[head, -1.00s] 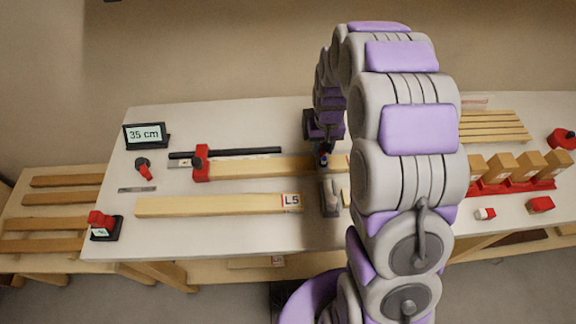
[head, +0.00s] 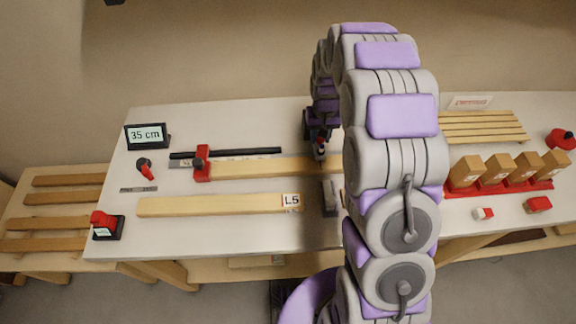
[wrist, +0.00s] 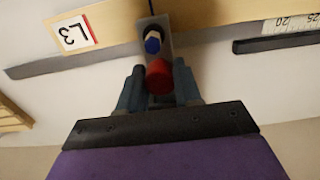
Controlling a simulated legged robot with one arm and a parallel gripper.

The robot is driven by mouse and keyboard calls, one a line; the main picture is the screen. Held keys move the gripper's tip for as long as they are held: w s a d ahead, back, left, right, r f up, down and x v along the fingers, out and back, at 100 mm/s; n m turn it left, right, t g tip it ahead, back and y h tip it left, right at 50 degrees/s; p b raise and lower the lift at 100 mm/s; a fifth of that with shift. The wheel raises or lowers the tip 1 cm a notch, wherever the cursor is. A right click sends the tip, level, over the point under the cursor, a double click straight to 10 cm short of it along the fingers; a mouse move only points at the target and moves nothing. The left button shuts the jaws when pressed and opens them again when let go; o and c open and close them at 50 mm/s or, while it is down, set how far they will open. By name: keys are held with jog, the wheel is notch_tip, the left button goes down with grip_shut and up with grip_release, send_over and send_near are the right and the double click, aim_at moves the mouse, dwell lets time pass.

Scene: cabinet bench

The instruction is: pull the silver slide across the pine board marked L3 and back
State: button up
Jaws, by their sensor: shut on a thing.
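The pine board marked L3 (wrist: 110,22) crosses the top of the wrist view; in the head view the back board (head: 262,167) is partly behind my arm. The silver slide (wrist: 153,23) lies across this board, with a blue and white piece and a red knob (wrist: 159,77) on its near side. My gripper (wrist: 160,92) is shut on the red knob, one finger on each side. In the head view my gripper (head: 320,150) is at the back board, small and partly hidden by its own arm.
A board marked L5 (head: 215,205) lies in front, with a grey block (head: 328,198) near its right end. A red stop (head: 201,163) sits at the back board's left end. A 35 cm display (head: 147,135) stands at the back left. Upright wooden blocks (head: 500,168) stand right.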

jog(key=shift+w+p, duration=0.3)
jog(key=shift+w, duration=1.2)
jog(key=o, duration=0.9)
jog(key=shift+r, duration=0.1)
jog(key=shift+r+p, duration=1.4)
jog(key=shift+r, duration=3)
